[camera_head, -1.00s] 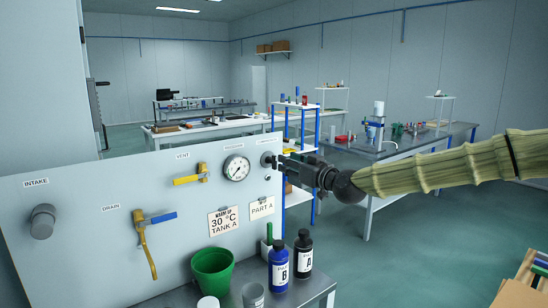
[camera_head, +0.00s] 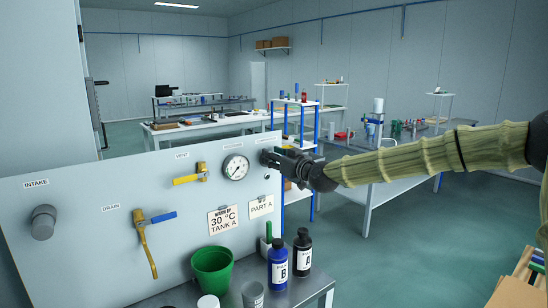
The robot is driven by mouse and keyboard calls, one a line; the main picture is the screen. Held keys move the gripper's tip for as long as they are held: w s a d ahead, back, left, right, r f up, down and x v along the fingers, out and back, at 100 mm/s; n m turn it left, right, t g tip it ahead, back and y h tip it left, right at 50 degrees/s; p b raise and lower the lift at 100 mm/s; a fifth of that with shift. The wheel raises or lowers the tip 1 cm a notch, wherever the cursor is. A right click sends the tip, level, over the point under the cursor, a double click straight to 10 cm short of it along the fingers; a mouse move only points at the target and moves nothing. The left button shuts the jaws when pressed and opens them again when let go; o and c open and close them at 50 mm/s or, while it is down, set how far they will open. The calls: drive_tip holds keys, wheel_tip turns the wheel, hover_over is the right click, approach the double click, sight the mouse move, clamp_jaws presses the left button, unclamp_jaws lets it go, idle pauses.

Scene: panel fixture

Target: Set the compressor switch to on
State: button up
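The compressor switch (camera_head: 264,157) is a small dark knob at the upper right of the grey panel (camera_head: 100,240), right of the round gauge. My gripper (camera_head: 272,158) reaches in from the right, and its fingertips are at the switch and cover most of it. I cannot tell whether the fingers touch or grip the switch, or which way it is set. The finger gap is too small and hidden to read.
The panel also carries a gauge (camera_head: 236,168), a yellow vent handle (camera_head: 190,175), a drain lever (camera_head: 147,240) and an intake knob (camera_head: 43,222). A green bucket (camera_head: 212,272), a blue bottle (camera_head: 278,264) and a black bottle (camera_head: 302,253) stand below on a metal table.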

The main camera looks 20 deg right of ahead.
clamp_jaws()
drive_tip(key=shift+m, duration=0.3)
drive_tip(key=shift+w+d+f+m+b, duration=0.1)
drive_tip(key=shift+d+f+m+b, duration=0.2)
drive_tip(key=shift+m+b, duration=2.15)
drive_tip(key=shift+w+d+f+m+b, duration=0.25)
drive_tip(key=shift+m+b, duration=1.35)
drive_tip(key=shift+m, duration=1.7)
drive_tip(key=shift+d+f+m+b, duration=0.35)
drive_tip(key=shift+m+b, duration=1.65)
drive_tip(key=shift+m, duration=0.85)
